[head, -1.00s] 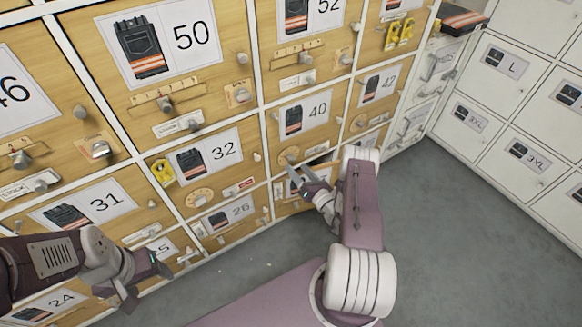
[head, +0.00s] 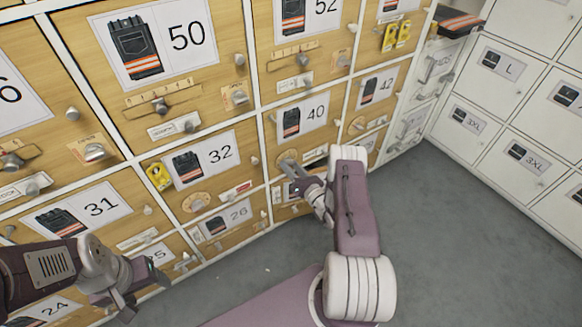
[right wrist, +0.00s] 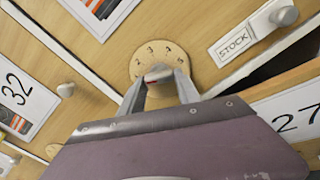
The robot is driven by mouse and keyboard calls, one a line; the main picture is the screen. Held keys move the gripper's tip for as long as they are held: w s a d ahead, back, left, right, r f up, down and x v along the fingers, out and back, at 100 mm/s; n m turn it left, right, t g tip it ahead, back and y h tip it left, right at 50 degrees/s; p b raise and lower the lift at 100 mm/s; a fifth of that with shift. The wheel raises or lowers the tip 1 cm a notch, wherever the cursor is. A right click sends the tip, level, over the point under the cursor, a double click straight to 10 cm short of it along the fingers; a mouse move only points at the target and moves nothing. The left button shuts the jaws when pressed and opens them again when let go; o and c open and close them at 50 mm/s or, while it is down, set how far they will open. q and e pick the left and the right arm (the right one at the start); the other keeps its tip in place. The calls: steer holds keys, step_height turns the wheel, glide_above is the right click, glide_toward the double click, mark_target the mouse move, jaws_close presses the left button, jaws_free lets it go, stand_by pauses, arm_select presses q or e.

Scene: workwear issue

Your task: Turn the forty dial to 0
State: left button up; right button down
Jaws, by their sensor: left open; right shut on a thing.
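The forty dial (right wrist: 160,52) is a round wooden disc with printed numerals and a grey knob (right wrist: 160,75) with a red mark. In the head view the dial (head: 287,157) sits under the picture label 40 (head: 303,119). My right gripper (head: 291,168) is at this dial; in the right wrist view its fingers (right wrist: 160,88) are shut on the knob from both sides. The fingers and wrist hide the dial's lower part, so I cannot tell the number set. My left gripper (head: 140,290) is open and empty, low at the left.
Wooden drawers carry knobs, sliders and number labels such as 50 (head: 187,36) and 32 (head: 220,155). A STOCK tag (right wrist: 235,43) and small handle are close right of the dial in the right wrist view. White lockers (head: 518,110) stand at right. Grey floor (head: 450,240) is clear.

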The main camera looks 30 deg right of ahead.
steer(key=shift+d+f+n+p, duration=0.1)
steer(key=shift+n+p, duration=0.5)
steer(key=shift+n, duration=1.3)
steer(key=shift+d+f+n+p, duration=0.1)
steer(key=shift+n+p, duration=0.45)
steer(key=shift+n, duration=1.35)
steer(key=c, duration=0.9)
jaws_free()
steer(key=shift+o, duration=0.2)
steer(key=shift+r, duration=0.1)
